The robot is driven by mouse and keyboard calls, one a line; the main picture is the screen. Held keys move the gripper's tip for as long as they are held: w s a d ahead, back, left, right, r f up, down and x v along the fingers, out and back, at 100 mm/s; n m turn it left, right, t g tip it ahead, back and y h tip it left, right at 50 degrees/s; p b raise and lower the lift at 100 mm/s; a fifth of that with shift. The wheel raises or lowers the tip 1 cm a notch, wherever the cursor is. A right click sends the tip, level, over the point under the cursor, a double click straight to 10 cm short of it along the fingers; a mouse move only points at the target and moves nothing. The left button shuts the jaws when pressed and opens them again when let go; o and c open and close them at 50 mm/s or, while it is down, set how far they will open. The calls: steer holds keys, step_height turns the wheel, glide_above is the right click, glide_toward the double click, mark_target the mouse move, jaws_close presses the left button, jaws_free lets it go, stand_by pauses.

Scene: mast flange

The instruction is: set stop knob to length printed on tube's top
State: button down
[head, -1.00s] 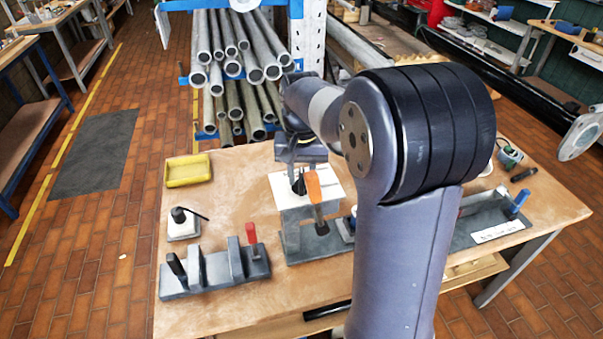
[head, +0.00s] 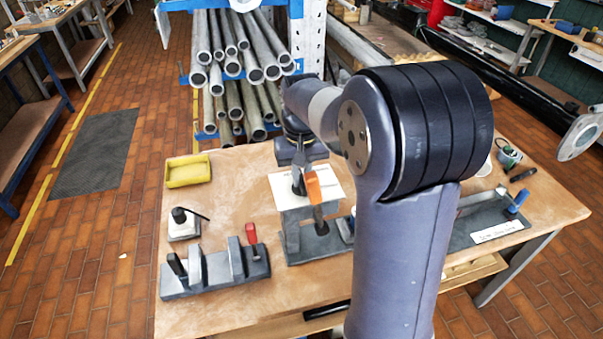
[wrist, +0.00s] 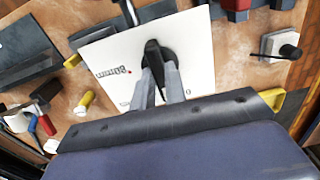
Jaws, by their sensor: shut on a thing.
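A black knob (wrist: 156,50) stands on a white plate (wrist: 105,58) that bears dark print, a red dot and a "0". I cannot read the print surely. The plate (head: 331,184) lies on top of a grey stand on the bench in the head view. My gripper (wrist: 158,70) is shut on the black knob, with one finger on each side. In the head view my gripper (head: 298,175) comes down on the plate from behind, beside an orange handle (head: 313,187). I cannot make out a printed length on any tube.
A grey fixture with a red handle (head: 251,234) and a white block with a black knob (head: 180,216) stand at left. A yellow tray (head: 187,172) lies behind them. A long fixture with a blue handle (head: 517,203) is at right. Racked tubes (head: 240,68) stand behind the bench.

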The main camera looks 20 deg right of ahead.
mark_target(301, 178)
stand_by(0.3)
steer(key=c, duration=1.4)
jaws_free()
steer(key=shift+c, duration=0.2)
step_height(301, 178, up, 11)
steer(key=b, duration=0.1)
steer(key=shift+f, duration=0.15)
step_height(301, 178, down, 10)
steer(key=shift+f+p, duration=0.1)
steer(key=shift+p, duration=0.4)
steer(key=shift+f, duration=0.3)
steer(key=shift+m, duration=0.3)
